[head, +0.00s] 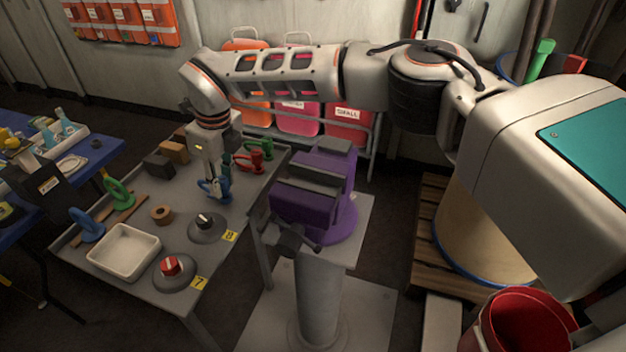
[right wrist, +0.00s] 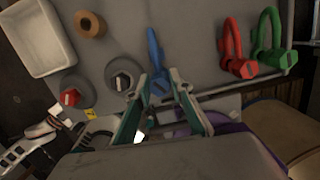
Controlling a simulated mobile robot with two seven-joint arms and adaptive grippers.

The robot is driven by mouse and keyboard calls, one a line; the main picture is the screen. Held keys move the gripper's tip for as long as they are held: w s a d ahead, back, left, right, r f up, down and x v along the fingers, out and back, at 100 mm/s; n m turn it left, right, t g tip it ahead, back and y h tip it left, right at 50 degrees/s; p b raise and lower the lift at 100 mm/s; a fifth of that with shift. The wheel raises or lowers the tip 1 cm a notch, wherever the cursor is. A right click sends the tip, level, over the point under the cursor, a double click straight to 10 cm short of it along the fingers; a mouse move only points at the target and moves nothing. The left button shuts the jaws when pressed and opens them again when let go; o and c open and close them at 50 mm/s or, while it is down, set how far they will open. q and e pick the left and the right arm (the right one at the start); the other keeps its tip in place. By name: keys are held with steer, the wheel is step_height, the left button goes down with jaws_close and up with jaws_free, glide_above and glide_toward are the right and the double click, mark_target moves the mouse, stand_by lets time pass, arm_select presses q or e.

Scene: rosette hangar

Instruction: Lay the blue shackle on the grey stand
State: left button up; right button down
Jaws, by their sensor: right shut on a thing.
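My right gripper (head: 213,178) points down over the grey table. It is shut on the blue shackle (head: 217,193). In the right wrist view the fingers (right wrist: 160,92) close around the lower end of the blue shackle (right wrist: 153,50), and its long bow extends away from them. I cannot tell whether it touches the table. My left gripper is not in view.
Red (head: 256,157) and green (right wrist: 268,42) shackles stand behind the gripper. A purple vice (head: 318,190) stands close on the right.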

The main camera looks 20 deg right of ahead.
steer(key=shift+f, duration=0.25)
steer(key=shift+f, duration=0.35)
steer(key=shift+f+b, duration=0.3)
steer(key=c, duration=1.7)
jaws_free()
step_height(320, 180, up, 12)
steer(key=s+d, duration=0.1)
steer(key=shift+d, duration=0.2)
